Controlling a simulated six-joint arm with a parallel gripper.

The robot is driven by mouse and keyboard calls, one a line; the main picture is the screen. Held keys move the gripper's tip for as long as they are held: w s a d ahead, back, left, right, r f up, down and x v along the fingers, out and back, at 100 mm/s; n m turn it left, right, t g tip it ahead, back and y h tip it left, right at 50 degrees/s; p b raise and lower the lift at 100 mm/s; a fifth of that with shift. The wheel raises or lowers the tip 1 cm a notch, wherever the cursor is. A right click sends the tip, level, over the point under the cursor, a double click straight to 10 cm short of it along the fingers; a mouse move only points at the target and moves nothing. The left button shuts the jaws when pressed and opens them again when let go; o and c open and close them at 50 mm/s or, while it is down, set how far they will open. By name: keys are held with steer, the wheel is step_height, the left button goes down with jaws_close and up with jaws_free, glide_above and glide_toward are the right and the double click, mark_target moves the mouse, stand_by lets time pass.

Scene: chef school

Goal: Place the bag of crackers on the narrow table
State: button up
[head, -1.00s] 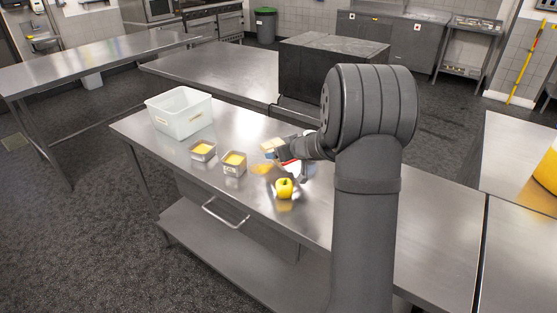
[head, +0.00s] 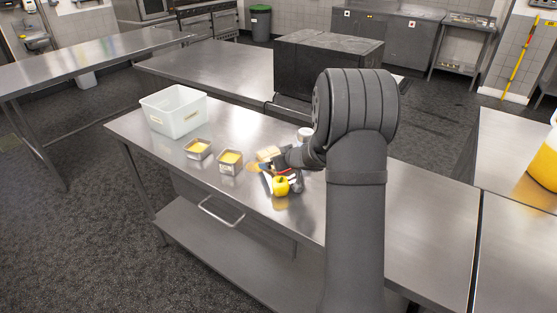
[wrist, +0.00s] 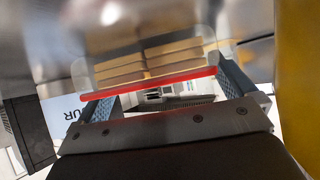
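The bag of crackers (wrist: 150,58) is a clear packet of tan crackers with a red strip along its near edge in the wrist view. In the head view my gripper (head: 280,168) is low over the table and partly hidden by my arm. Which table counts as the narrow one is not clear; a long steel table (head: 85,62) stands at the back left.
A yellow apple (head: 281,186) is close in front of my gripper. Two metal tins with yellow contents (head: 198,148) (head: 230,161) and a white bin (head: 173,112) stand to the left. A white round item (head: 305,133) is behind. A yellow-filled container (head: 545,165) stands on the right table.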

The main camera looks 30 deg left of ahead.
steer(key=shift+r, duration=0.2)
steer(key=v, duration=1.2)
steer(key=w+a+r+g+h, duration=0.2)
steer(key=a+r+g+h, duration=0.15)
steer(key=r+h, duration=0.45)
steer(key=shift+t+y, duration=0.35)
steer(key=shift+y, duration=0.45)
steer(key=x, duration=1)
steer(key=shift+w+a, duration=0.25)
steer(key=shift+a, duration=0.15)
steer(key=shift+s+x, duration=0.2)
steer(key=shift+x, duration=1.15)
steer(key=shift+s+x, duration=0.15)
steer(key=shift+x, duration=1.25)
